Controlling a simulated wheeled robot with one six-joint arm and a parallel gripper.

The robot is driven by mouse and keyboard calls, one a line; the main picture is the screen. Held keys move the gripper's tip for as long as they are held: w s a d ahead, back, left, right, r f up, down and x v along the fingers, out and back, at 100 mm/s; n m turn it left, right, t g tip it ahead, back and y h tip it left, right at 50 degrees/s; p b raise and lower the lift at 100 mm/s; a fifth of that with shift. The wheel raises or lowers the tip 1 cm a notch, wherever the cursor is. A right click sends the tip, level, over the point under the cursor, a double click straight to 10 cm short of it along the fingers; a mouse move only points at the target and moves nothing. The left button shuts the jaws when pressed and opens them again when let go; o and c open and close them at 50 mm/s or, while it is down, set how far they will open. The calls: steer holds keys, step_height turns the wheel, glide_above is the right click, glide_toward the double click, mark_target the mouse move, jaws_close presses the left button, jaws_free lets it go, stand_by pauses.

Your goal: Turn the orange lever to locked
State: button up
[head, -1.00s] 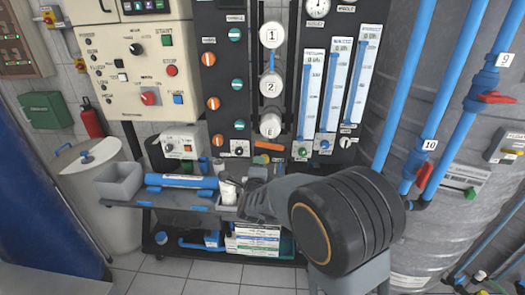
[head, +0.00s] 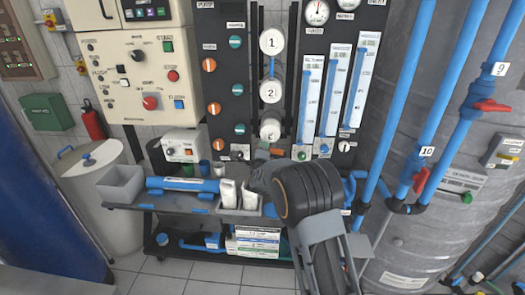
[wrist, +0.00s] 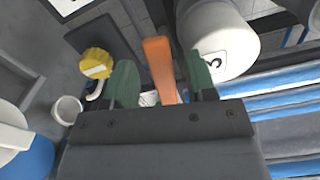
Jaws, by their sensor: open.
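The orange lever (wrist: 160,68) stands in the wrist view between the two green fingers of my gripper (wrist: 162,82). The fingers are apart, one on each side of it, with the right finger nearer to it. I cannot tell whether either touches it. In the head view my gripper (head: 264,158) is at the foot of the black rack panel, just below the lowest white canister. A small part of the lever (head: 277,152) shows there; the rest is hidden behind my gripper. The lever's pivot is hidden in the wrist view.
A white canister (wrist: 220,40) is close right of the lever in the wrist view, and a yellow cap (wrist: 95,63) is to the left. In the head view, flow tubes (head: 334,90) and blue pipes (head: 410,110) are right; a bench with a grey bin (head: 121,184) is lower left.

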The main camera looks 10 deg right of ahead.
steer(key=shift+w, duration=0.25)
steer(key=c, duration=0.9)
